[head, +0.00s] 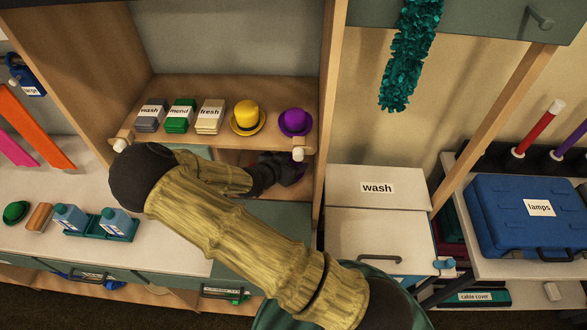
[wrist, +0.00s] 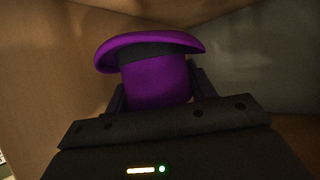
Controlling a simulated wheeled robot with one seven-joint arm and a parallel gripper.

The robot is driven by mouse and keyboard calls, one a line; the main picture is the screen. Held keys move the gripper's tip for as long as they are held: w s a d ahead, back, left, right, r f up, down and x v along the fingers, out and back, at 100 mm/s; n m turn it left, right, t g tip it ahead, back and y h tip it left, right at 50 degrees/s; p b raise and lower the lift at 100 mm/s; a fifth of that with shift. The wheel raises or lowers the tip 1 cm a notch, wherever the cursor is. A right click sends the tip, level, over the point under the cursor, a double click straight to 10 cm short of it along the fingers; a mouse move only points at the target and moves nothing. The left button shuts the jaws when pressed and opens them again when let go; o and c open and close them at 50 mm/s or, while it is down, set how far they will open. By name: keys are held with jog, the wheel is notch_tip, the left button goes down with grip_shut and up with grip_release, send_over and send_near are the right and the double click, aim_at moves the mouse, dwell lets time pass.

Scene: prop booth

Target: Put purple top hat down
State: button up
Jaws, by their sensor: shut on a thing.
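The purple top hat (wrist: 158,80) fills the middle of the wrist view, with a dark band and its wide brim at the far end from my gripper (wrist: 157,95). My gripper is shut on its crown, one finger on each side. In the head view my gripper (head: 286,168) reaches in just below the shelf (head: 180,92) at its right end. The held hat is hard to make out there, hidden by the shelf edge and the dark gripper.
A white-ended peg (head: 298,154) juts out near my gripper. In the wrist view a wooden wall (wrist: 40,70) and grey panel (wrist: 260,65) are close by.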

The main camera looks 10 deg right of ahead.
jog(key=f, duration=0.1)
jog(key=w+f, duration=0.1)
jog(key=f, duration=0.1)
jog(key=shift+d+f+p, duration=0.15)
jog(key=shift+d+p, duration=0.05)
jog(key=shift+p, duration=0.15)
jog(key=shift+f, duration=0.1)
notch_tip(320, 180, down, 2)
jog(key=shift+s+d+f+p, duration=0.1)
jog(key=shift+f+p, duration=0.15)
jog(key=shift+p, duration=0.3)
jog(key=shift+w+f+p, duration=0.2)
jog(key=shift+f+p, duration=0.15)
jog(key=shift+p, duration=0.1)
jog(key=shift+f, duration=0.1)
jog(key=shift+f+b, duration=0.25)
jog(key=shift+b, duration=0.1)
jog(key=o, duration=1)
jog(key=shift+r, duration=0.1)
jog(key=shift+c, duration=0.2)
